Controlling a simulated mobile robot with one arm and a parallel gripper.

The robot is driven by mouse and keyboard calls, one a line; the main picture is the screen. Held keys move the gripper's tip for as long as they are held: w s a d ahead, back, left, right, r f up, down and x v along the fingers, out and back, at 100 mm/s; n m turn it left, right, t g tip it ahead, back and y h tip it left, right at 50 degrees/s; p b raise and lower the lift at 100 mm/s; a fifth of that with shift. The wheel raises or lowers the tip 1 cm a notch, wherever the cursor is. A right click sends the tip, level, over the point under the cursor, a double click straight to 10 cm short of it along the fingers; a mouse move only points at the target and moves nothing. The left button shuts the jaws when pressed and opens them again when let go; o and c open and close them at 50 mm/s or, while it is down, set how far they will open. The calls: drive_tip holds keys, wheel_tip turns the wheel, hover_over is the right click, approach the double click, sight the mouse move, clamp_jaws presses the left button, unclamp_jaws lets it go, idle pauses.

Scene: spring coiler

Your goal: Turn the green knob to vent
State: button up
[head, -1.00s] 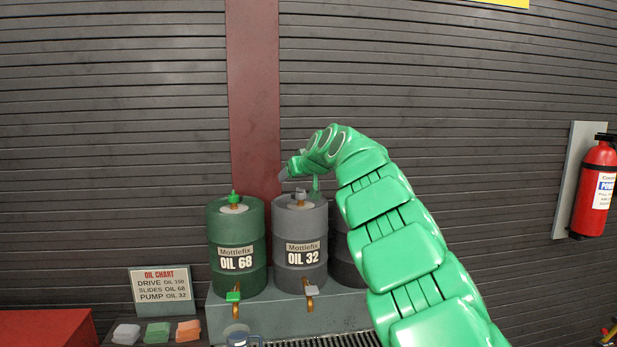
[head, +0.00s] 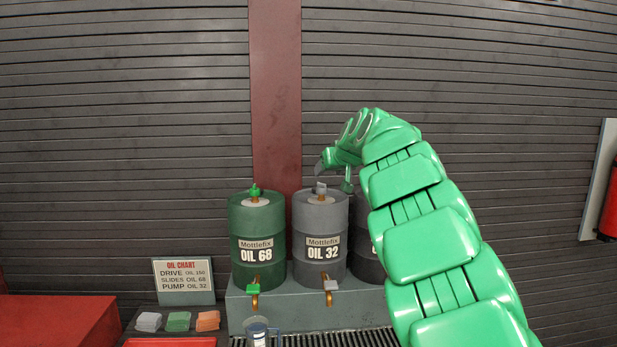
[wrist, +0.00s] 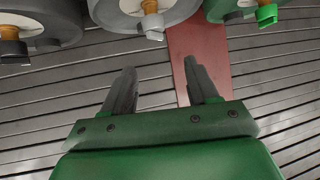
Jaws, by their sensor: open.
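The green knob (head: 255,190) sits on top of the green drum (head: 245,222) labelled OIL 68. In the wrist view the knob (wrist: 267,14) shows at the top right edge, beyond the fingers. My gripper (head: 335,173) is up to the right of it, near the grey knob (head: 320,187) on the grey OIL 32 drum. In the wrist view my gripper (wrist: 158,72) has its two fingers spread with nothing between them. A green tap handle (head: 254,288) is low on the green drum's front. No vent marking is readable.
A dark drum (head: 368,262) stands right of the grey drum, partly behind my arm. A jug (head: 258,330) stands under the green drum's tap. An oil chart sign (head: 184,281) and folded cloths (head: 178,321) are at left. The wall above the green drum is clear.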

wheel_tip(320, 180, up, 5)
drive_tip(key=w+d+m+t, duration=0.1)
drive_tip(key=t, duration=0.5)
approach(256, 192)
drive_tip(key=w, duration=0.4)
drive_tip(key=shift+w+a+f, duration=0.1)
drive_tip(key=shift+w+a, duration=0.25)
drive_tip(key=shift+w, duration=0.85)
drive_tip(key=shift+w+a, duration=0.35)
drive_tip(key=shift+w, duration=0.9)
drive_tip(key=shift+w+a+f, duration=0.1)
drive_tip(key=shift+w+a, duration=0.25)
drive_tip(key=shift+w, duration=0.85)
drive_tip(key=c, duration=0.9)
drive_tip(key=shift+t, duration=0.3)
